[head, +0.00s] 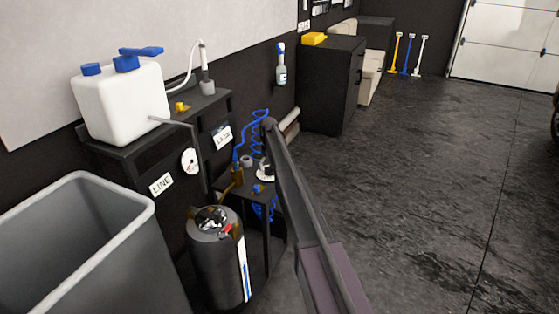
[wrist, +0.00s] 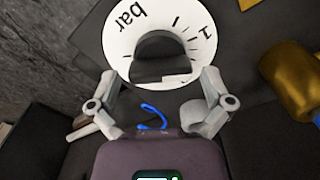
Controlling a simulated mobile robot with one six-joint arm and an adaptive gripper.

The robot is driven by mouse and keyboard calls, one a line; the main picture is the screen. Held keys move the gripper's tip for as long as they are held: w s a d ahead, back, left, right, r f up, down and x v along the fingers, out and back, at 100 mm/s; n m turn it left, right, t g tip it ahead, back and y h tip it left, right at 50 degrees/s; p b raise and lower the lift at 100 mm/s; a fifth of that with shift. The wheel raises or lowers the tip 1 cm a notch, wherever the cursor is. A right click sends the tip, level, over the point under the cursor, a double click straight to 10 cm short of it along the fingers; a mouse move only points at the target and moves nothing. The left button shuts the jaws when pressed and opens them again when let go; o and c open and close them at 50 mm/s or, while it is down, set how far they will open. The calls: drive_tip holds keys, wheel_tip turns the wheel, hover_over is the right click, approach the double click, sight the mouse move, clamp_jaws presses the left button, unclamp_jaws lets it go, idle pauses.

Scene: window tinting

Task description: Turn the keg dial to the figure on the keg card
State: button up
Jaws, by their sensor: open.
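A white dial face (wrist: 120,45) with "bar" and dark scale marks fills the top of the wrist view, seen turned over. A black knob (wrist: 160,48) stands in its middle, with a short white mark on its near edge. My gripper (wrist: 160,82) is open, its two grey fingers apart on either side of the knob's near side; I cannot tell whether they touch it. In the head view a white disc (head: 264,174) on the small black stand is partly hidden by my arm. A card with a blue band (head: 222,135) hangs on the bench front, its figure too small to read.
A dark keg (head: 215,262) stands before the bench, beside a grey bin (head: 75,240). A round gauge (head: 190,161) and a LINE card (head: 161,184) are on the bench front. A brass cylinder (wrist: 290,80) is close right of my fingers. Open floor (head: 420,180) lies right.

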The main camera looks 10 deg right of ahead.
sight(270, 166)
drive_tip(key=m, duration=0.3)
drive_tip(key=shift+m, duration=0.3)
drive_tip(key=m, duration=0.3)
drive_tip(key=shift+m, duration=0.4)
drive_tip(key=m, duration=0.7)
drive_tip(key=shift+m, duration=0.4)
wheel_tip(270, 166, up, 14)
drive_tip(key=r+p, duration=0.1)
drive_tip(key=p, duration=1.4)
drive_tip(key=s+r+n+p, duration=0.2)
drive_tip(key=s+n, duration=0.1)
drive_tip(key=s, duration=0.9)
drive_tip(key=s+r+n+p, duration=0.2)
drive_tip(key=s+n, duration=0.1)
drive_tip(key=s, duration=0.9)
drive_tip(key=shift+r, duration=0.2)
drive_tip(key=shift+s, duration=0.1)
drive_tip(key=s+r+n+p, duration=0.2)
drive_tip(key=s, duration=0.8)
drive_tip(key=s+r+n+p, duration=0.3)
drive_tip(key=s, duration=0.8)
drive_tip(key=shift+s, duration=0.15)
